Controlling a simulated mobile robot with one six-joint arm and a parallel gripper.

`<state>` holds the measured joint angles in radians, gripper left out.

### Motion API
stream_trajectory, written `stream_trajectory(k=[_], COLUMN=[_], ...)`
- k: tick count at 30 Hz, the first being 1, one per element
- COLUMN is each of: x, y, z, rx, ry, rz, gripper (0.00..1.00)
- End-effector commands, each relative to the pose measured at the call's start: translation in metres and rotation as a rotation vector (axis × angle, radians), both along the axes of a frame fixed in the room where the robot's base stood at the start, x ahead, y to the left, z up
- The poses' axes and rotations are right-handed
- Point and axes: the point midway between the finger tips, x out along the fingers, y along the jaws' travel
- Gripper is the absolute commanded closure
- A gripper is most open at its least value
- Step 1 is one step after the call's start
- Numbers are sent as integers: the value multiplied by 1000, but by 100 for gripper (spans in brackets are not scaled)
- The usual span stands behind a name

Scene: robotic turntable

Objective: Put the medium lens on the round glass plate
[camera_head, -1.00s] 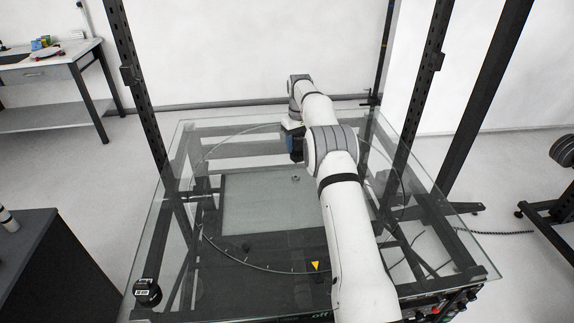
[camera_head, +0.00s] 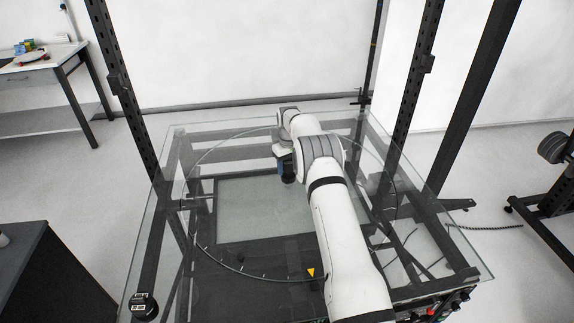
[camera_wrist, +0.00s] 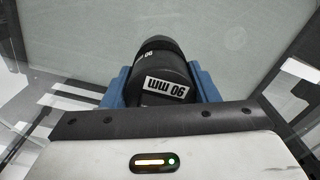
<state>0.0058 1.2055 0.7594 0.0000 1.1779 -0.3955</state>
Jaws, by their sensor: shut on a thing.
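The round glass plate (camera_head: 203,232) is a clear disc with a thin dark rim, set in the glass tabletop. My arm covers its right part. I cannot tell how high the lens is above the glass.
Another black lens with a white label (camera_head: 144,304) stands at the near left corner of the glass tabletop (camera_head: 150,240). A yellow triangle mark (camera_head: 311,272) lies near the plate's front rim. Dark upright posts (camera_head: 125,90) stand around the table. The plate's left part looks clear.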

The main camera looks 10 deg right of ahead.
Motion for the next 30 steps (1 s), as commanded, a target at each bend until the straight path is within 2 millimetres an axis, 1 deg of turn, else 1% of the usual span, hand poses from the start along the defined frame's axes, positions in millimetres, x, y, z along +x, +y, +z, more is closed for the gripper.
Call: stream_trajectory(k=[7,11,12,19,26,30], x=[1,1,0,0,0,1], y=[0,1,1,1,1,2], z=[-1,-5,-5,-4,-4,3], rx=[1,0,0,-1,-1,0], ry=[-4,-3,-2,-1,-1,-3], rz=[1,1,1,1,2,2], gripper=[84,84,44,25,24,24])
